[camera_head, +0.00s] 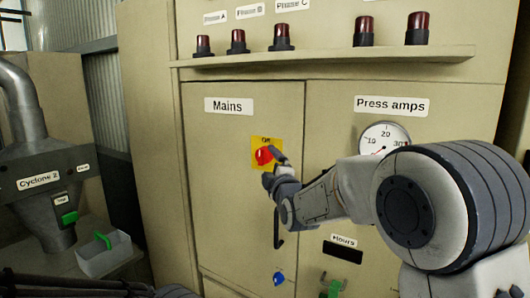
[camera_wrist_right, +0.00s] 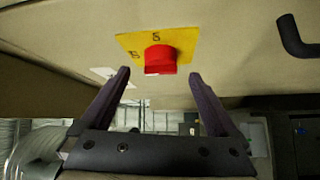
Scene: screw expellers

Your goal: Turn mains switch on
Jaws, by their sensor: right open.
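The mains switch is a red knob (camera_head: 264,155) on a yellow plate (camera_head: 277,142), on the beige cabinet door under the "Mains" label (camera_head: 229,106). In the right wrist view the red knob (camera_wrist_right: 160,60) sits on its yellow plate (camera_wrist_right: 183,41), with small dark markings at two of the plate's edges. My right gripper (camera_head: 274,166) is at the switch and partly covers it. In the wrist view its fingers (camera_wrist_right: 160,77) are apart and empty, with the knob just ahead of and between the tips; I see no contact. My left gripper does not show.
A dark door handle (camera_head: 279,232) hangs below the switch, with a blue knob (camera_head: 279,278) lower down. The "Press amps" gauge (camera_head: 384,139) is right of the switch, behind my arm. A shelf with red lamps (camera_head: 363,30) juts out above. Cyclone machinery (camera_head: 45,180) stands left.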

